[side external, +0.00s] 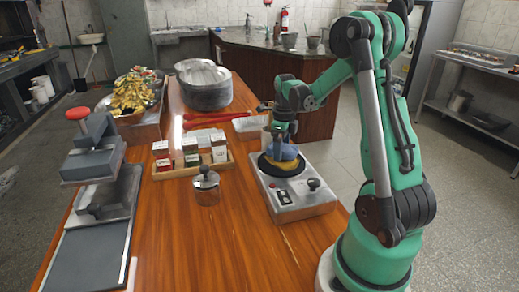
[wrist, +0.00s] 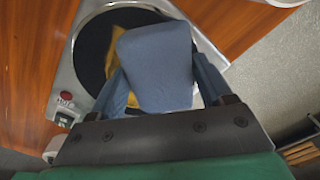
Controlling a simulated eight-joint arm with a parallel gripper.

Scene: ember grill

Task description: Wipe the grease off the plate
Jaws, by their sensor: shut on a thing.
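The plate is a black round disc (wrist: 92,50) on a steel hot-plate unit (side external: 300,204) at the table's right edge. A yellow-brown patch (wrist: 124,18) shows on the plate beside and beneath a blue-grey block (wrist: 155,65); I cannot tell whether it is grease or part of a wiping pad. My gripper (side external: 281,148) is over the plate, shut on the blue-grey block, with a finger on each side of it. The block looks low over the yellow patch (side external: 287,167); its underside is hidden, so contact is unclear.
A glass jar with a metal lid (side external: 206,186) and a wooden tray of small boxes (side external: 226,167) stand left of the unit. The table's front middle is clear.

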